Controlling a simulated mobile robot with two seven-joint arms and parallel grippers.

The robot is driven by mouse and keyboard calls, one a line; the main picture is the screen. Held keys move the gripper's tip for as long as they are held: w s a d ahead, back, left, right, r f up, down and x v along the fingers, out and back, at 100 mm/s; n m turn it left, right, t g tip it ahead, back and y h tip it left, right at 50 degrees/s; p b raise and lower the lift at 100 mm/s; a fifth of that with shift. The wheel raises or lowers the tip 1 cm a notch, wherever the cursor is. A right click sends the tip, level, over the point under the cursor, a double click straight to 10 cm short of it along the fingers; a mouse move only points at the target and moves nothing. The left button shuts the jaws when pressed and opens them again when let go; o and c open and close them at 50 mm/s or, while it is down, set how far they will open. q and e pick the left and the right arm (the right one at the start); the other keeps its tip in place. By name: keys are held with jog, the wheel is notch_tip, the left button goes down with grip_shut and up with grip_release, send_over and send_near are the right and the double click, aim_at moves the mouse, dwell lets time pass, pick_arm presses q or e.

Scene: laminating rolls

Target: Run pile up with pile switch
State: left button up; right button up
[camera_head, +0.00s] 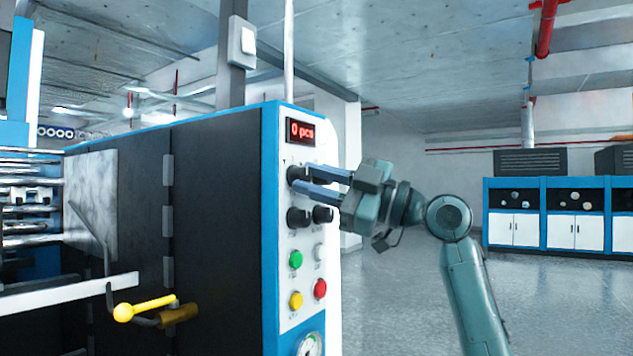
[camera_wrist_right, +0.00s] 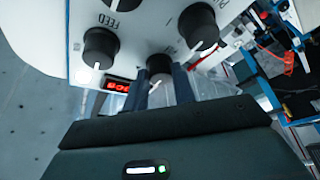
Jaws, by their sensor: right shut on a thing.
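The control panel (camera_head: 303,235) is white on a blue-edged machine and carries several black knobs and coloured buttons. My right gripper (camera_head: 306,181) reaches in from the right at the upper knobs. In the right wrist view its two fingers are closed around a black knob (camera_wrist_right: 160,66) near the red display. That knob's label is not readable. Another black knob (camera_wrist_right: 100,48) sits beside it, near the word FEED, and one more (camera_wrist_right: 202,24) is at the upper right. I cannot tell which knob is the pile switch. My left gripper is out of view.
A red display (camera_head: 301,131) above the knobs reads 0 pcs. Green (camera_head: 295,260), yellow (camera_head: 296,300) and red (camera_head: 320,289) buttons sit below. A yellow-knobbed lever (camera_head: 145,307) projects at the left. The floor to the right is clear up to blue cabinets (camera_head: 546,213).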

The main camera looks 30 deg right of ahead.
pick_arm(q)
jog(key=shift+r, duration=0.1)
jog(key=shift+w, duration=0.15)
pick_arm(e)
jog(key=o, duration=1)
jog(key=shift+s+d, duration=0.1)
pick_arm(q)
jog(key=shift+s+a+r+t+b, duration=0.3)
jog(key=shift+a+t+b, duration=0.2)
jog(key=shift+b, duration=0.6)
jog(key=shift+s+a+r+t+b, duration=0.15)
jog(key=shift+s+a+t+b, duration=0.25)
jog(key=shift+b, duration=0.7)
pick_arm(e)
jog(key=v, duration=1.3)
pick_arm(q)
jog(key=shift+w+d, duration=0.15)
